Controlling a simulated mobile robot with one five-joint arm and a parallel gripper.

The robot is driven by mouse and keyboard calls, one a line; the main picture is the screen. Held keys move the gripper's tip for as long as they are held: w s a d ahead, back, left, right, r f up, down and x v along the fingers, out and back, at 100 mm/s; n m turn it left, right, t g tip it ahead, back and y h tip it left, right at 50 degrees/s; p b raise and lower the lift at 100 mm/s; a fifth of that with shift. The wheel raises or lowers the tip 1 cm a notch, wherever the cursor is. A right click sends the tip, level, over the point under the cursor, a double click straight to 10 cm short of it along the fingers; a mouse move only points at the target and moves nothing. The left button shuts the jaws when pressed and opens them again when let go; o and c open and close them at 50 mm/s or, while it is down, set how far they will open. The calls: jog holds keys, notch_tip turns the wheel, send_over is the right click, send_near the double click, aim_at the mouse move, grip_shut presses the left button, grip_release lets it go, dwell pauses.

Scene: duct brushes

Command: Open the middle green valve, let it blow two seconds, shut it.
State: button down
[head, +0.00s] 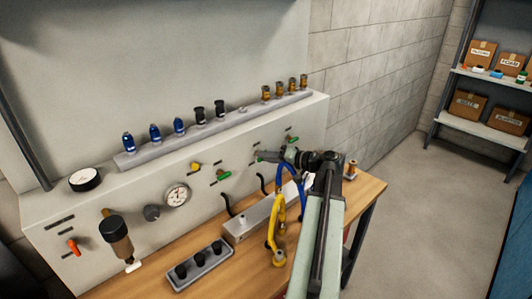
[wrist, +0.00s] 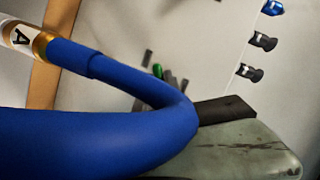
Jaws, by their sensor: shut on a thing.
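Green valve handles sit in a row on the pale panel (head: 145,190): a left one (head: 224,175), a middle one mostly behind my gripper, and a right one (head: 292,139). My gripper (head: 264,155) reaches to the panel at the middle valve and is shut on its handle. In the wrist view a small green piece of the middle valve (wrist: 157,71) shows near the dark jaw tip. A blue hose hides much of the jaws there, so the handle's angle cannot be told.
The blue hose (wrist: 120,125) loops very close in front of the wrist camera. A yellow valve (head: 195,167), gauge (head: 177,195) and orange handle (head: 73,247) are left. A tray (head: 200,267) lies on the wooden bench.

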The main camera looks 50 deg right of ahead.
jog(key=n+h+p, duration=0.1)
jog(key=n, duration=0.1)
jog(key=n+g+h+p, duration=0.1)
jog(key=n+h, duration=0.1)
jog(key=n, duration=0.1)
jog(key=n+h+p, duration=0.1)
jog(key=n, duration=0.1)
jog(key=shift+a+r+g+p, duration=0.1)
jog(key=shift+a+g+p, duration=0.2)
jog(key=shift+p, duration=0.1)
jog(key=shift+n+h, duration=0.4)
jog(key=c, duration=1.5)
grip_release()
jog(key=shift+o, duration=0.2)
jog(key=shift+r, duration=0.1)
